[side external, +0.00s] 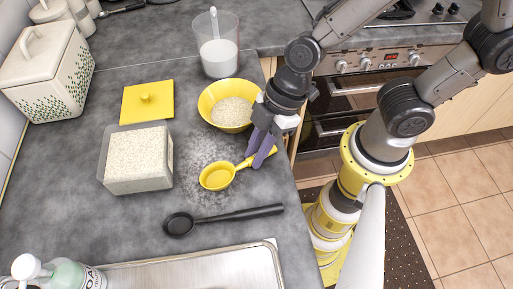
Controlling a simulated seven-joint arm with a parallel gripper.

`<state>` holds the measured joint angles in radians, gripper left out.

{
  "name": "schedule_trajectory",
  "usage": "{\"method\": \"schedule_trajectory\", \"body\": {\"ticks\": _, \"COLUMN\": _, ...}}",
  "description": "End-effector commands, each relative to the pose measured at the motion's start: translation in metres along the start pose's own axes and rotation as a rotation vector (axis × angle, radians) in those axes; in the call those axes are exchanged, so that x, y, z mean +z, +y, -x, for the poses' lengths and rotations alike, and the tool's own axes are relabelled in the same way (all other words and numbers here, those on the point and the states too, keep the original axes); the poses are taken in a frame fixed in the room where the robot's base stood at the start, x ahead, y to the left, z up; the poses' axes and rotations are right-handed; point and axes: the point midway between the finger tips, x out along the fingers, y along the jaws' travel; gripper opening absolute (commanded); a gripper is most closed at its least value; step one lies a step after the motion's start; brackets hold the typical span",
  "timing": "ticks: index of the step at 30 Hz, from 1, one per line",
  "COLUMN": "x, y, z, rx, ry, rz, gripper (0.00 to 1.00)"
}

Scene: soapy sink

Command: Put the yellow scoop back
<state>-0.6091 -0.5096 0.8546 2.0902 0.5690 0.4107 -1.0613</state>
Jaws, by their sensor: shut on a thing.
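The yellow scoop (216,177) is in the side external view, near the middle of the grey counter, its bowl to the left and its handle running up to the right. My gripper (260,158) points down at the counter's right edge, its purple fingers shut on the scoop's handle. The scoop's bowl looks empty. Whether the scoop touches the counter I cannot tell. A clear square container (108,183) full of pale grains stands to the left of the scoop. Its yellow lid (147,101) with a round knob lies on the counter behind it.
A yellow bowl (207,99) of grains stands just behind my gripper. A measuring jug (216,50) of white liquid is farther back. A black spoon (222,218) lies in front, before the sink (200,272). Spilled grains surround the scoop. A white canister (45,75) stands at left.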

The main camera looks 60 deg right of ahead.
Motion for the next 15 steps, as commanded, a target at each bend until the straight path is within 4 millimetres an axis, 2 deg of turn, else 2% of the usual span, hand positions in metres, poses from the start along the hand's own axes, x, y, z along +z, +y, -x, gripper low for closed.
{"method": "schedule_trajectory", "body": {"ticks": 4, "x": 0.0025, "y": -0.0002, "z": -0.0046, "rx": -0.001, "ry": -0.002, "rz": -0.001, "gripper": 0.00}}
{"method": "schedule_trajectory", "body": {"ticks": 5, "x": 0.0025, "y": -0.0002, "z": -0.0045, "rx": -0.001, "ry": -0.002, "rz": 0.000, "gripper": 0.25}}
{"method": "schedule_trajectory", "body": {"ticks": 9, "x": 0.0041, "y": -0.0013, "z": -0.0055, "rx": -0.005, "ry": -0.007, "rz": -0.002, "gripper": 0.50}}
{"method": "schedule_trajectory", "body": {"ticks": 15, "x": 0.0062, "y": -0.0035, "z": -0.0068, "rx": -0.012, "ry": -0.014, "rz": -0.004, "gripper": 0.50}}
